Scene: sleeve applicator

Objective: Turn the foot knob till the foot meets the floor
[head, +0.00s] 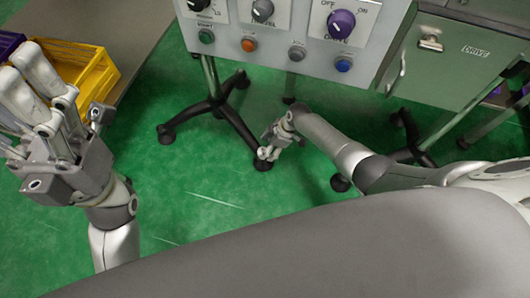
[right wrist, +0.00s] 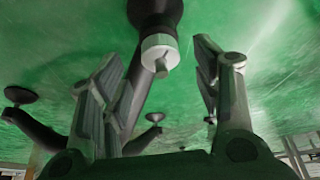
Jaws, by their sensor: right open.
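In the right wrist view a pale, faceted foot knob (right wrist: 159,52) sits at the end of a dark stand leg (right wrist: 131,98). A black round foot (right wrist: 155,12) is beyond it, at the top edge. My right gripper (right wrist: 158,58) is open, with one finger on each side of the knob and visible room between. In the head view my right gripper (head: 269,152) is low, beside the foot (head: 263,164) of the stand under the panel. I cannot tell whether that foot touches the floor. My left gripper (head: 25,78) is raised at the left, away from the stand; its opening is unclear.
A grey control panel (head: 290,52) with knobs and buttons stands above the legs. A green cabinet marked DRIVE (head: 465,70) is at the right. A yellow crate (head: 75,66) is on a table at the left. Green floor (head: 200,165) is open between.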

